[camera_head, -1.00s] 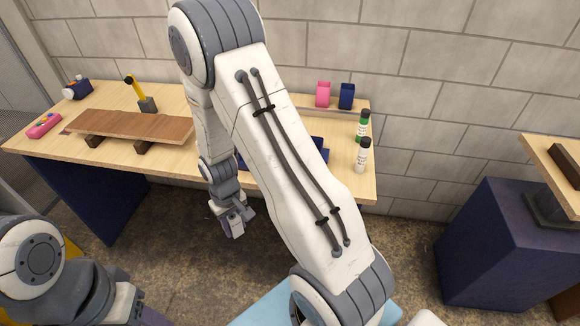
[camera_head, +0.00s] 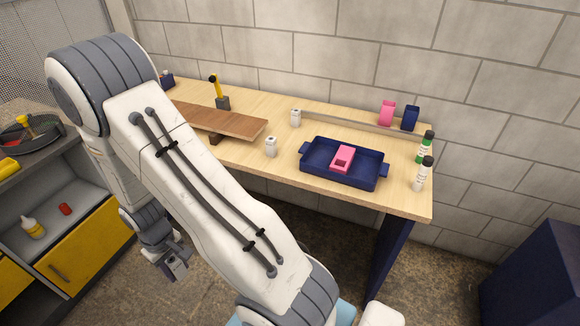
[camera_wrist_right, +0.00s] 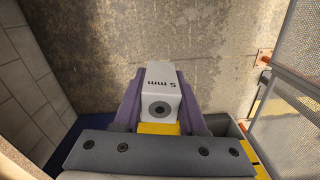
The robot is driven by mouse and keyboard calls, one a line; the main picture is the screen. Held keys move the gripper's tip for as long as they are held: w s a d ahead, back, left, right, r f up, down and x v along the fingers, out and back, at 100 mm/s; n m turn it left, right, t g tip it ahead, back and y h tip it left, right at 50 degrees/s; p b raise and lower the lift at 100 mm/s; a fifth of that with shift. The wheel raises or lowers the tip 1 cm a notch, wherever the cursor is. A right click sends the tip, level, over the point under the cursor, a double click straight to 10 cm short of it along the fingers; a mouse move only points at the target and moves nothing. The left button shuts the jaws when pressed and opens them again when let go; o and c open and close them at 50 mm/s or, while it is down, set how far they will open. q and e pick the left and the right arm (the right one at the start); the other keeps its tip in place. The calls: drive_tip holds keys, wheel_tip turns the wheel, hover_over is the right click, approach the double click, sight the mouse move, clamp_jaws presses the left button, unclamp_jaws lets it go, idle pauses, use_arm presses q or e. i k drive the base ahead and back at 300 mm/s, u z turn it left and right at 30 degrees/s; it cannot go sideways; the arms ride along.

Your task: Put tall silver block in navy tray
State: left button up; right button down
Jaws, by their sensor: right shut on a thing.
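The block's full height cannot be told. The navy tray (camera_head: 318,179) lies on the bench at the right, with a pink block (camera_head: 343,158) in it. The held block is apart from the tray.
Two small silver blocks stand on the bench, one beside the tray (camera_head: 270,147), one farther back (camera_head: 295,118). A brown board (camera_head: 225,122) rests on supports at left. Two bottles (camera_head: 422,175) stand right of the tray. A shelf unit with yellow fronts (camera_head: 85,245) is at left.

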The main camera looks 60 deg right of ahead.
sight(321, 160)
drive_tip(key=u, duration=0.1)
drive_tip(key=i, duration=1)
drive_tip(key=z, duration=1.05)
